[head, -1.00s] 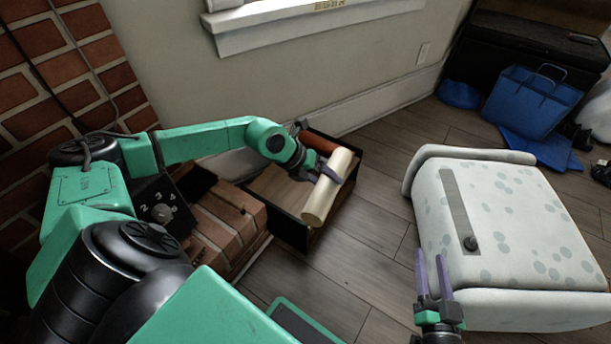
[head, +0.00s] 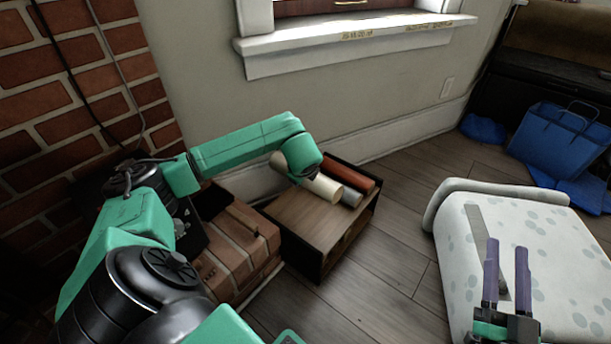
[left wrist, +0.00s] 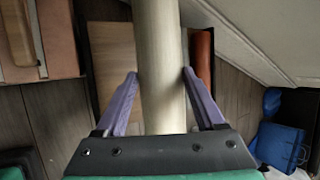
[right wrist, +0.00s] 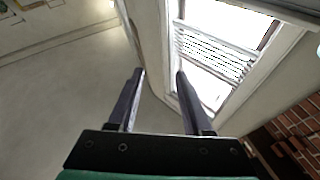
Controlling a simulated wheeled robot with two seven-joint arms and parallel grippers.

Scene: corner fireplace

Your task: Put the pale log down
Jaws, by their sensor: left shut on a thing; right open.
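The pale log (head: 323,187) is held across the fingers of my left gripper (left wrist: 161,73); it also shows in the left wrist view (left wrist: 160,40). In the head view my arm covers its middle and the left fingertips. The log is over the back part of a dark-sided wooden box (head: 312,225), beside a grey log (head: 352,196) and a red-brown log (head: 350,176). I cannot tell whether the pale log touches the box. My right gripper (head: 507,245) is open and empty, in front of the spotted white seat.
The spotted seat (head: 560,240) is at the right, with a blue bag (head: 560,140) beyond. Bare floor (head: 390,250) lies between box and seat.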

